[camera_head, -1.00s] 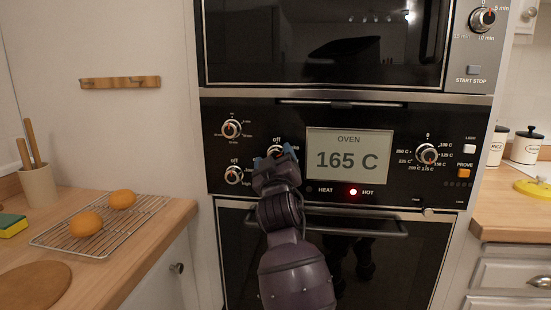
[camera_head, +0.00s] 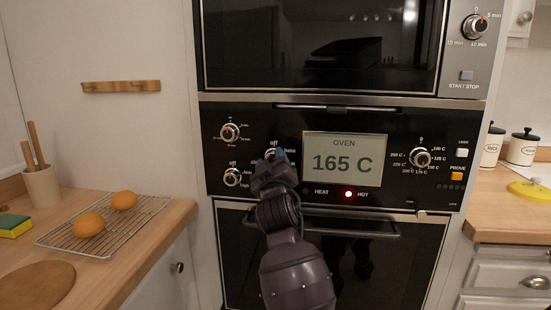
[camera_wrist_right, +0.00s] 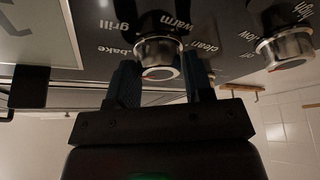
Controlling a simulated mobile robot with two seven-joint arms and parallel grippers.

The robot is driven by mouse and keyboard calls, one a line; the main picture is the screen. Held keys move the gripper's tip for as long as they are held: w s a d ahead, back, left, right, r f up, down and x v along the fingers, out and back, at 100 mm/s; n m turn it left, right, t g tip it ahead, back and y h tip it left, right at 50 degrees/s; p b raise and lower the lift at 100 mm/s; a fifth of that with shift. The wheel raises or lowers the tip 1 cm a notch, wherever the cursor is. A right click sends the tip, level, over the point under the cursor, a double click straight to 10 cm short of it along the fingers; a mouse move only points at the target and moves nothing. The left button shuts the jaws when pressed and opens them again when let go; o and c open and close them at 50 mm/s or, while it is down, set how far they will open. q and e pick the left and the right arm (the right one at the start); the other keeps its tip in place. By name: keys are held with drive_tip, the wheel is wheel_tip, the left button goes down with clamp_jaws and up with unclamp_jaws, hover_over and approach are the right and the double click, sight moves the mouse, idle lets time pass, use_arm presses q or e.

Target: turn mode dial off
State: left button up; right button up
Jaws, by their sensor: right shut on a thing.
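The mode dial (camera_head: 271,153) is on the black oven panel, left of the display, with "off" printed above it. My right gripper (camera_head: 272,160) reaches up to it from below and hides most of it. In the right wrist view the mode dial (camera_wrist_right: 159,52) is a silver knob with a red mark, among the words warm, grill, bake and clean. My right gripper (camera_wrist_right: 161,78) has one blue finger on each side of the knob and is shut on it. I cannot tell which setting it points to. My left gripper is not in view.
The oven handle (camera_head: 350,233) runs below the panel.

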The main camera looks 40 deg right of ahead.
drive_tip(key=n+y+p, duration=0.1)
drive_tip(key=n+p, duration=0.3)
drive_tip(key=p, duration=0.1)
drive_tip(key=r+n+y+p, duration=0.1)
drive_tip(key=n+y+p, duration=0.1)
drive_tip(key=n+p, duration=0.2)
drive_tip(key=shift+s+d+r+n+p, duration=0.1)
drive_tip(key=shift+r+n+p, duration=0.15)
drive_tip(key=shift+p, duration=0.85)
drive_tip(key=n+y+p, duration=0.1)
drive_tip(key=n+p, duration=0.1)
drive_tip(key=p, duration=0.1)
drive_tip(key=shift+f+g, duration=0.2)
drive_tip(key=shift+g, duration=0.1)
drive_tip(key=shift+f+n+g+p, duration=0.25)
drive_tip(key=shift+n+p, duration=0.4)
drive_tip(key=shift+p, duration=0.5)
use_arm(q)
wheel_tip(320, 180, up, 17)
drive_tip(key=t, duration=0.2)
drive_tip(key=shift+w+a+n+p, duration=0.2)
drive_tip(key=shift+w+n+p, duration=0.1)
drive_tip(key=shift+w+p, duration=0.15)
use_arm(e)
drive_tip(key=shift+f+n, duration=0.15)
drive_tip(key=shift+n, duration=0.25)
drive_tip(key=o, duration=0.9)
drive_tip(key=shift+c, duration=0.2)
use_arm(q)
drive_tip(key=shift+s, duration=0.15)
